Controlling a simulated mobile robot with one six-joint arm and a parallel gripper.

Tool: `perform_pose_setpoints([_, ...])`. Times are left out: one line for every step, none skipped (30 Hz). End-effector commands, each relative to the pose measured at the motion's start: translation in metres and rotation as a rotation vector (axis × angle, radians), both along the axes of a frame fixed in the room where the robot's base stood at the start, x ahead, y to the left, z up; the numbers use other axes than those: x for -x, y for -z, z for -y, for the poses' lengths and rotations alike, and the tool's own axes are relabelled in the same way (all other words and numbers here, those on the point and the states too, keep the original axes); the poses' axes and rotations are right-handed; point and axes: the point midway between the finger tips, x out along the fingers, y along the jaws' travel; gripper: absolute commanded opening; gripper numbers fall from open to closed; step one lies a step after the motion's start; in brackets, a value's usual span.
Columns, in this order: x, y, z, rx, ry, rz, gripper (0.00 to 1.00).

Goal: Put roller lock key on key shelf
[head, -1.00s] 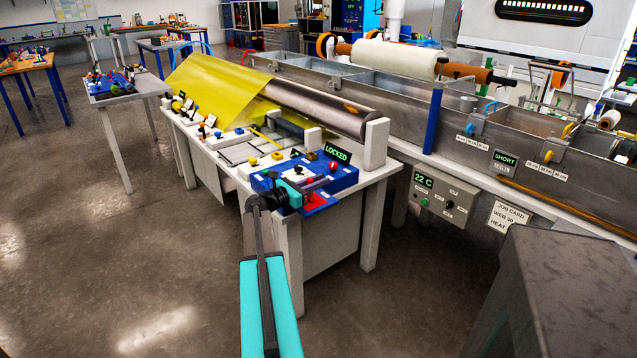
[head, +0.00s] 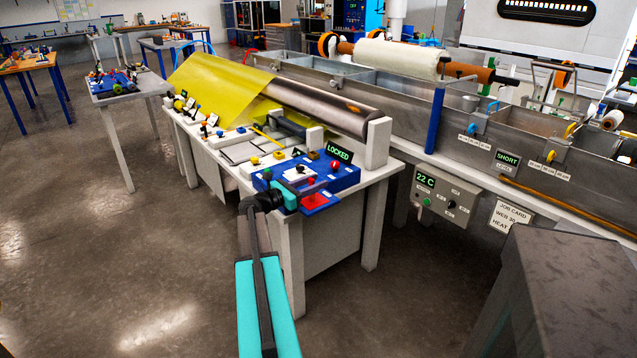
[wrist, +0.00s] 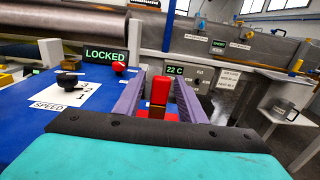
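The roller lock key appears to be the small red upright piece (wrist: 160,90) in the wrist view, at the front right of the blue control panel. My gripper (wrist: 160,82) has its two purple-grey fingers on either side of it, with narrow gaps showing, so it looks open around or just before the key. In the head view my gripper (head: 307,186) is at the panel's front right corner, and its fingers are largely hidden. A red tray (head: 321,203), possibly the key shelf, sticks out from the panel there. A LOCKED display (head: 339,153) stands behind.
The blue panel (head: 347,178) carries a black SPEED knob (wrist: 68,80) and a red button (wrist: 118,66) close left of my fingers. A white post (head: 377,143) and the metal roller (head: 322,108) stand behind. Open floor lies in front of the bench.

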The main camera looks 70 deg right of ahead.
Motion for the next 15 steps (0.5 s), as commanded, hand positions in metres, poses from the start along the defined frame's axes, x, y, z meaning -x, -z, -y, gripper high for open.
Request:
perform_pose_setpoints([-0.004, 0.000, -0.008, 0.000, -0.002, 0.000, 0.37])
perform_pose_setpoints([-0.007, 0.000, -0.012, 0.000, -0.003, 0.000, 0.37])
perform_pose_setpoints([-0.011, 0.000, -0.018, 0.000, -0.003, 0.000, 0.37])
perform_pose_setpoints([-0.013, 0.000, -0.022, 0.000, -0.002, 0.000, 0.37])
perform_pose_setpoints([-0.015, 0.000, -0.026, 0.000, -0.002, 0.000, 0.37])
perform_pose_setpoints([-0.019, 0.000, -0.031, 0.000, -0.002, 0.000, 0.37])
perform_pose_setpoints([-0.022, 0.000, -0.035, 0.000, -0.003, 0.000, 0.37])
perform_pose_setpoints([-0.025, 0.000, -0.039, 0.000, -0.002, 0.000, 0.37])
perform_pose_setpoints([-0.028, 0.000, -0.045, 0.000, -0.001, 0.000, 0.37])
perform_pose_setpoints([-0.030, 0.000, -0.049, 0.000, -0.002, 0.000, 0.37])
perform_pose_setpoints([-0.033, 0.000, -0.053, 0.000, -0.003, 0.000, 0.37])
perform_pose_setpoints([-0.036, 0.000, -0.057, 0.000, -0.002, 0.000, 0.37])
perform_pose_setpoints([-0.038, 0.000, -0.060, 0.000, -0.001, 0.000, 0.37])
perform_pose_setpoints([-0.040, 0.000, -0.063, 0.000, -0.001, 0.000, 0.37])
perform_pose_setpoints([-0.043, 0.000, -0.067, 0.000, -0.001, 0.000, 0.37])
